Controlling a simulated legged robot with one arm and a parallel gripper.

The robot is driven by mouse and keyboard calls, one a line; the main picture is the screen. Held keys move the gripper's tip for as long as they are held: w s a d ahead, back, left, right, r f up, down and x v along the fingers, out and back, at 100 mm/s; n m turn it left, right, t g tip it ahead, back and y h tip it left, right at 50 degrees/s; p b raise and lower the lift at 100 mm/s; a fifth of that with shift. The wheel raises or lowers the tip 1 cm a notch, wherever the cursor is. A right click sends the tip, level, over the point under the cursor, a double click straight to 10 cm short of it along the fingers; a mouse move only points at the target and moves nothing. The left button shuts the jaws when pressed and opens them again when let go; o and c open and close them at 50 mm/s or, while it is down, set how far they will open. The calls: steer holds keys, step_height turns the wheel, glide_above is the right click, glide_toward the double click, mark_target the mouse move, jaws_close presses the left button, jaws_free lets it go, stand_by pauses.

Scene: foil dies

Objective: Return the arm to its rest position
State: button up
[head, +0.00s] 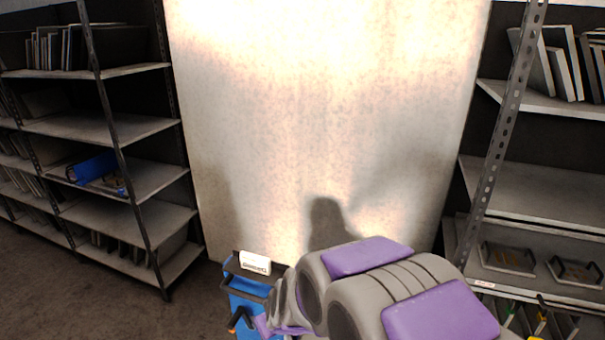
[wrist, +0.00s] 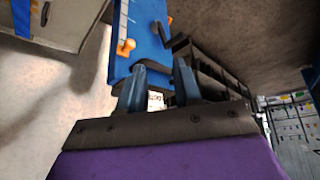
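My gripper (wrist: 160,66) shows in the wrist view, its two dark blue-grey fingers apart with a gap between them. A small white patch with dark lettering (wrist: 155,101) shows in that gap; I see no finger pressing on it. My grey and purple arm (head: 385,290) is folded low in the head view, reaching from the bottom right towards the bottom centre. My gripper cannot be made out in the head view.
A blue cart-like thing (head: 250,290) with a white labelled piece (head: 255,263) stands just left of my arm. Its blue panel (wrist: 138,40) shows beyond the fingers. Shelves (head: 95,125) stand left and right (head: 530,190). A pale wall panel (head: 320,130) is ahead.

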steer(key=s+d+r+m+g+h, duration=0.1)
steer(key=s+d+r+m+g, duration=0.1)
steer(key=s+d, duration=0.5)
steer(key=s+d+r+m+g+h+b, duration=0.1)
steer(key=s+d, duration=0.6)
steer(key=s, duration=0.7)
steer(key=s+d+r+m+g+h, duration=0.1)
steer(key=s+d+r+m+g, duration=0.2)
steer(key=s+d, duration=0.4)
steer(key=s+r+g, duration=0.1)
steer(key=s+r, duration=0.1)
steer(key=s, duration=0.1)
steer(key=shift+s+m+b, duration=0.2)
steer(key=shift+m+b, duration=0.1)
steer(key=shift+b, duration=0.1)
